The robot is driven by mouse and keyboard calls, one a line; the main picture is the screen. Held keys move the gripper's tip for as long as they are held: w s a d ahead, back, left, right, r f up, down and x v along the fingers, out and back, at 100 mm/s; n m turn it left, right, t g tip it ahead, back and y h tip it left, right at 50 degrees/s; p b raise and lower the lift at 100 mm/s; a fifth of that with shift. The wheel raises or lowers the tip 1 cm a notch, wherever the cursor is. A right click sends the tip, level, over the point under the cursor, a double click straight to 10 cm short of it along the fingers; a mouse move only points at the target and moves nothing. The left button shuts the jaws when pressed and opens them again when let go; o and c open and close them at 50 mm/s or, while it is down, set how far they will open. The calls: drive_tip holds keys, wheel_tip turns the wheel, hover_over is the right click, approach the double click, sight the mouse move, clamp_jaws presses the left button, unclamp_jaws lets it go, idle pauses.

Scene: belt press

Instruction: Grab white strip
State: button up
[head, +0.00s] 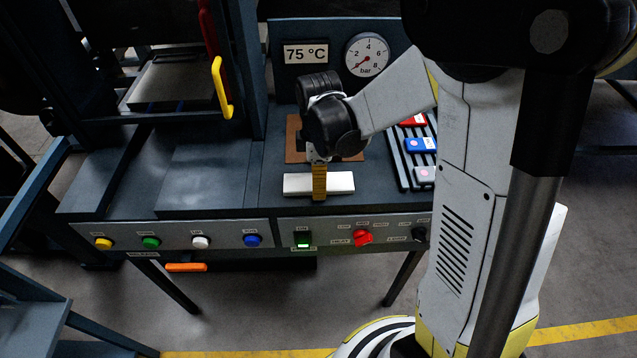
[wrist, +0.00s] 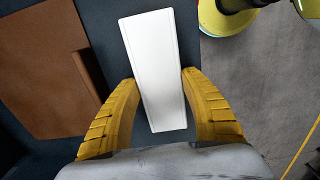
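The white strip (wrist: 153,60) is a flat, long plate. In the head view the white strip (head: 296,184) lies crosswise near the front edge of the dark bench top. My gripper (wrist: 159,80) points down at it, with one yellow finger on each long side. In the wrist view both fingertips meet the strip's edges with no clear gap, so it looks shut on the strip. In the head view my gripper (head: 319,192) is at the strip's middle, and the near finger covers part of its front side. The far finger is hidden there. The strip looks level on the bench.
A brown plate (head: 293,140) lies behind the strip. A ribbed rack (head: 403,170) with red, blue and grey pieces stands to the right. A front panel with buttons and a red knob (head: 363,237) runs below. The press frame (head: 245,70) rises at left. The bench top left of the strip is clear.

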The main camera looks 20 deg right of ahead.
drive_tip(key=shift+c, duration=0.8)
wheel_tip(320, 180, up, 5)
drive_tip(key=shift+f+p, duration=0.2)
drive_tip(key=shift+p, duration=0.75)
drive_tip(key=s+d+r+p, duration=0.2)
drive_tip(key=s+d+r, duration=0.4)
drive_tip(key=s+d, duration=0.2)
drive_tip(key=shift+d+r+p, duration=0.2)
drive_tip(key=shift+d+p, duration=0.1)
